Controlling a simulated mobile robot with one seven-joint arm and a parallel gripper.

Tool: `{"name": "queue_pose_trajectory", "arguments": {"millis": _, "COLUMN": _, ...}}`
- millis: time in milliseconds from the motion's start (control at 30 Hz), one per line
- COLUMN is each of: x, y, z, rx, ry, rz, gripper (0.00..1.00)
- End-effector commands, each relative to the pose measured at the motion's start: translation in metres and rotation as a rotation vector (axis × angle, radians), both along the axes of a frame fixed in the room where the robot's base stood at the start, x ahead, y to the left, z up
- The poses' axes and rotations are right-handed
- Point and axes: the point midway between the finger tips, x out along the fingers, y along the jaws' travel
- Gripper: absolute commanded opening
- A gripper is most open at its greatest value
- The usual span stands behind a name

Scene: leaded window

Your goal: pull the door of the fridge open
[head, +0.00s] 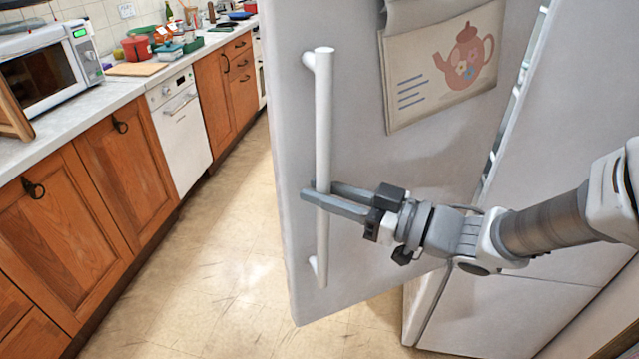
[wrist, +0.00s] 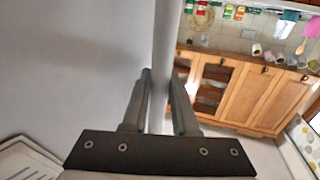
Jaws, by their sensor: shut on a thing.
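The pale grey fridge door (head: 430,190) stands partly open, swung out from the fridge body (head: 570,150). A gap with shelf edges shows along its right side. A white vertical bar handle (head: 323,110) runs down the left part of the door. My gripper (head: 320,195) is shut on the handle below its middle, one finger on each side. In the wrist view, the handle (wrist: 164,50) passes between the fingers of my gripper (wrist: 161,76), and the door (wrist: 70,60) fills the left. Most of the fridge inside is hidden.
A teapot picture (head: 445,65) hangs on the door. Wooden cabinets (head: 125,165), a white dishwasher (head: 182,125) and a counter with a microwave (head: 50,65) line the left. The tiled floor (head: 225,240) between cabinets and door is clear.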

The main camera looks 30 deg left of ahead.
Motion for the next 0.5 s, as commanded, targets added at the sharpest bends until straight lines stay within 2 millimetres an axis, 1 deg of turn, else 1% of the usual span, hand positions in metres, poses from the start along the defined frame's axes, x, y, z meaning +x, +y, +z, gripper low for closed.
{"name": "queue_pose_trajectory", "arguments": {"millis": 333, "x": -0.0008, "y": -0.0004, "z": -0.0014, "rx": -0.002, "ry": 0.001, "rz": 0.002, "gripper": 0.0}}
{"name": "queue_pose_trajectory", "arguments": {"millis": 367, "x": -0.0008, "y": -0.0004, "z": -0.0014, "rx": -0.002, "ry": 0.001, "rz": 0.002, "gripper": 0.32}}
{"name": "queue_pose_trajectory", "arguments": {"millis": 500, "x": -0.0006, "y": -0.0002, "z": -0.001, "rx": -0.002, "ry": 0.0, "rz": 0.002, "gripper": 0.57}}
